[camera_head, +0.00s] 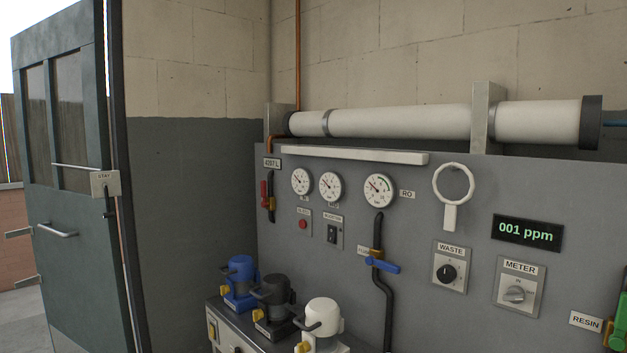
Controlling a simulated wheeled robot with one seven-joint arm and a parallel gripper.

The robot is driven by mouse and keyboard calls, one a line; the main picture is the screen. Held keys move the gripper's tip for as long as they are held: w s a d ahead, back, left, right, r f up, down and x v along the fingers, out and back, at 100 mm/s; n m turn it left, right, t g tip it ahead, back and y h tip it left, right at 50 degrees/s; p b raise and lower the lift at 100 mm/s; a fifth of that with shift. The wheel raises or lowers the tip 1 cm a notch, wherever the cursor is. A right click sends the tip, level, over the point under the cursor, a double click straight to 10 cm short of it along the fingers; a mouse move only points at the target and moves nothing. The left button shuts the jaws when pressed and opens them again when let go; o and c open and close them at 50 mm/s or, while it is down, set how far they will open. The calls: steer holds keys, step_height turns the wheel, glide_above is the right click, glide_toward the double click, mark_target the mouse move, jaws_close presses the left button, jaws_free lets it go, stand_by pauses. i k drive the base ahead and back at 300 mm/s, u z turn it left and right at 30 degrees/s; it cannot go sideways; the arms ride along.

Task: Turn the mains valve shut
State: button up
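No label reading "mains" is legible. A second valve, with a blue lever (382,265), sits on a black hose in the middle of the panel. Its lever lies across the hose, tilted slightly down to the right; its small label is too blurred to read. My gripper is not in view.
Several pumps or hose fittings, including a white one (322,319), stand on a grey unit (216,322) below the panel. A teal door (65,200) stands open at the left. Gauges, the WASTE knob (447,274) and METER knob (515,294) are on the panel.

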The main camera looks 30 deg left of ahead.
mark_target(263, 183)
steer(key=k, duration=1.2)
steer(key=u, duration=0.5)
steer(key=i, duration=0.45)
steer(key=u, duration=1.45)
steer(key=i, duration=1.2)
steer(key=u, duration=0.5)
steer(key=i, duration=1.55)
steer(key=z, duration=0.95)
steer(key=i, duration=0.9)
steer(key=z, duration=1)
